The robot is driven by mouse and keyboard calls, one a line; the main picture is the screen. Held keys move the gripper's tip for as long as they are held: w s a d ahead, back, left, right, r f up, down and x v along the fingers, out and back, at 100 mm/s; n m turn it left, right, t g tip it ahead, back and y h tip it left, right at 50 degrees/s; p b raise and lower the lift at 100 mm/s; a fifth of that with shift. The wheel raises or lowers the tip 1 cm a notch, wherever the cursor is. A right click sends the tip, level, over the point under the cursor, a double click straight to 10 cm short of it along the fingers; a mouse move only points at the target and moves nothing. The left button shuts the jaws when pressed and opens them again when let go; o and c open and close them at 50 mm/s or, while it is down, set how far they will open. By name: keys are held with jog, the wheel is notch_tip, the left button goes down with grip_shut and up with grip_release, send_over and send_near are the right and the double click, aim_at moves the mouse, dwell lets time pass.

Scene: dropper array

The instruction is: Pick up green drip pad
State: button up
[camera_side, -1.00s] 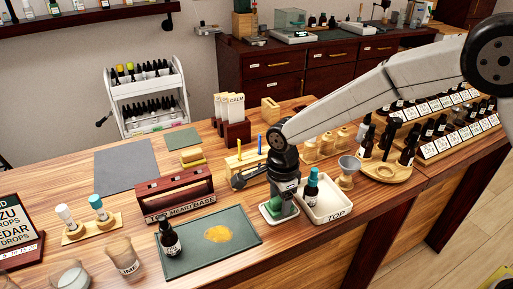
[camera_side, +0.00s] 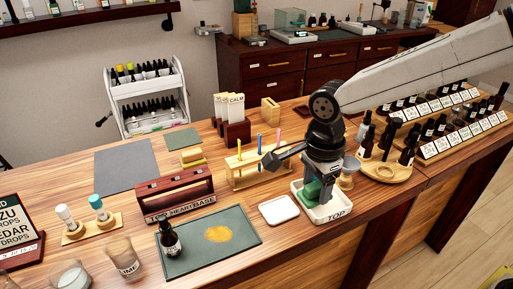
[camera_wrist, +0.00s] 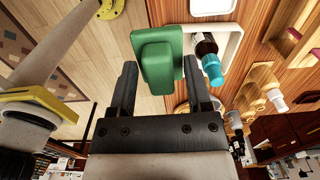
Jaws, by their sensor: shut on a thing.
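My gripper (camera_side: 318,188) is shut on the green drip pad (camera_side: 311,194). It holds the pad over the white tray labelled TOP (camera_side: 340,211) in the side view; whether the pad touches the tray cannot be told. In the wrist view the green pad (camera_wrist: 159,58) stands between the two fingers (camera_wrist: 160,84). A small square white dish (camera_side: 279,209) sits empty left of the tray.
A dark bottle with a teal cap (camera_wrist: 209,62) is close beside the pad in the wrist view; my gripper hides it in the side view. A wooden rack with coloured sticks (camera_side: 252,166) stands behind. A grey funnel (camera_side: 350,165) is to the right.

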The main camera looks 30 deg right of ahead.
jog(key=s+d+r, duration=0.2)
jog(key=s, duration=0.3)
jog(key=shift+r, duration=0.2)
jog(key=shift+s, duration=0.15)
dwell(0.3)
jog(key=o, duration=0.5)
jog(key=c, duration=0.4)
jog(key=w+a+f+n, duration=0.1)
jog(key=w+a+n, duration=0.2)
jog(key=a, duration=0.5)
jog(key=w+a+f+n, duration=0.2)
jog(key=w+a, duration=0.3)
jog(key=a, duration=0.3)
jog(key=w+a+f+n, duration=0.2)
jog(key=w+a+n, duration=0.2)
jog(key=a, duration=0.4)
jog(key=shift+w, duration=0.6)
